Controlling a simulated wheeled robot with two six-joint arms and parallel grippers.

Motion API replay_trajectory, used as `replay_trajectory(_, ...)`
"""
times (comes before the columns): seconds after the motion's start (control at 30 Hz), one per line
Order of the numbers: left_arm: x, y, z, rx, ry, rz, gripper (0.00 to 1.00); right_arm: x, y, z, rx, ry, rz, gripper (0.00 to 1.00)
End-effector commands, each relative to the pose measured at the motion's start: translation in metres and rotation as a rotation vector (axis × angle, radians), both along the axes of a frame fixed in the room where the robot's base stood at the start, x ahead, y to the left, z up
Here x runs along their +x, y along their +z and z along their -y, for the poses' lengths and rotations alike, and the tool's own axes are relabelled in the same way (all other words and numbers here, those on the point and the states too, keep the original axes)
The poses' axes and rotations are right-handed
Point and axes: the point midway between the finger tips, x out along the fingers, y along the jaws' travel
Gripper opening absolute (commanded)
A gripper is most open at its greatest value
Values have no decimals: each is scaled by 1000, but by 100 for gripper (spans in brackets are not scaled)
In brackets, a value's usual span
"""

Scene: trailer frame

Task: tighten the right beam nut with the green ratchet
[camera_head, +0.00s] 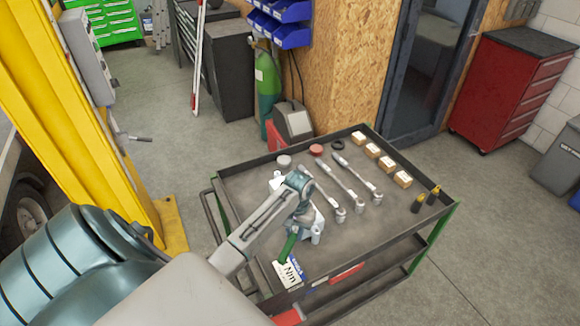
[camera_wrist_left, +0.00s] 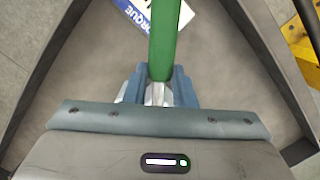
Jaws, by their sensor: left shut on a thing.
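The green ratchet (camera_head: 288,248) is at the near left part of the tool cart's top. Its green handle (camera_wrist_left: 164,35) runs up from between the fingers in the left wrist view. My left gripper (camera_head: 302,234) is shut on it, with the fingers (camera_wrist_left: 158,88) on either side of the tool's metal part. The gripper and arm hide the ratchet's head. My right gripper is not in view. The right beam nut and its beam are not seen in either view.
The dark tool cart (camera_head: 400,228) has a raised rim. Several silver wrenches (camera_head: 342,180), small boxes (camera_head: 380,157) and two yellow-black tools (camera_head: 426,198) lie on it. A white label (camera_head: 289,274) is near the ratchet. A yellow post (camera_head: 95,130) stands left.

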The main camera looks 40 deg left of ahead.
Motion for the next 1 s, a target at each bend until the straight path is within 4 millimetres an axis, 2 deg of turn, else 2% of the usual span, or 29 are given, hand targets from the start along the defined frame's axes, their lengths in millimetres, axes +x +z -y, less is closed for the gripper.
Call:
replay_trajectory(0.5,21,1,37,-1,342,5,0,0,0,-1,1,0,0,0)
replay_trajectory(1.0,49,1,63,-2,666,5,0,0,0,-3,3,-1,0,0)
